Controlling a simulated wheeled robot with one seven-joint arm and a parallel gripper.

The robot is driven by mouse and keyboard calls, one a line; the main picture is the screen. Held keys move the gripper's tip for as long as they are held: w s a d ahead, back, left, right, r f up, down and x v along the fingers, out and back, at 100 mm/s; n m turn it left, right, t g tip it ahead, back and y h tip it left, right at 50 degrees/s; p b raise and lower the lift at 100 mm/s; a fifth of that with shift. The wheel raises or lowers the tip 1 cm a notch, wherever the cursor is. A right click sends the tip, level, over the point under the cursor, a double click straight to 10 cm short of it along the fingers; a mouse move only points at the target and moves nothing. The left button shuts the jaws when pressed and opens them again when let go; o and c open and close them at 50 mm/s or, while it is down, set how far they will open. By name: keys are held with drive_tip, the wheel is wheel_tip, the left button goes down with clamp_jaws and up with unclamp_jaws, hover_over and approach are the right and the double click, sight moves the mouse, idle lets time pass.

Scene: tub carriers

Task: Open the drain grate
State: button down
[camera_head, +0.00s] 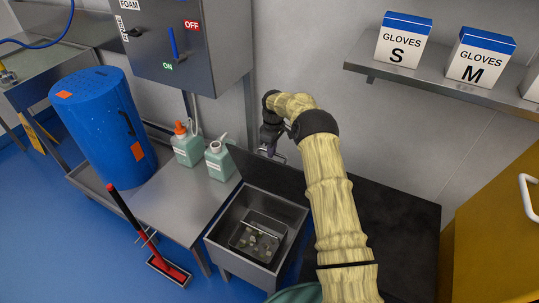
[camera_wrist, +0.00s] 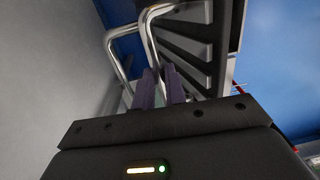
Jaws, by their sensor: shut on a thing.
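The drain grate (camera_head: 262,172) is a dark panel standing raised and tilted along the back edge of an open steel basin (camera_head: 224,232). In the wrist view the grate (camera_wrist: 196,48) shows dark bars with slots, and a bent chrome handle (camera_wrist: 116,58) beside them. My gripper (camera_head: 268,153) is at the top edge of the grate in the head view. In the wrist view its two purple-grey fingers (camera_wrist: 160,88) are close together on the chrome handle. The exact contact is partly hidden between the fingers.
A basket (camera_head: 257,238) with pale scraps sits in the basin. Two green bottles (camera_head: 188,148) stand left on the steel bench (camera_head: 178,205). A blue drum (camera_head: 105,125) and red squeegee (camera_head: 168,270) are further left. A control box (camera_head: 180,45) and glove shelf (camera_head: 445,84) are on the wall.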

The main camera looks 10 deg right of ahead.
drive_tip(key=shift+w+d+f, duration=0.25)
drive_tip(key=shift+w+d, duration=0.25)
drive_tip(key=shift+w+d+f, duration=0.2)
drive_tip(key=shift+w+d, duration=0.25)
drive_tip(key=shift+w, duration=0.05)
drive_tip(key=c, duration=1.6)
unclamp_jaws()
drive_tip(key=shift+w, duration=0.1)
drive_tip(key=shift+o, duration=0.7)
drive_tip(key=shift+w+f, duration=0.1)
drive_tip(key=shift+w, duration=0.05)
drive_tip(key=shift+a+r, duration=0.15)
drive_tip(key=shift+r, duration=0.05)
drive_tip(key=shift+r, duration=0.1)
drive_tip(key=shift+r, duration=0.1)
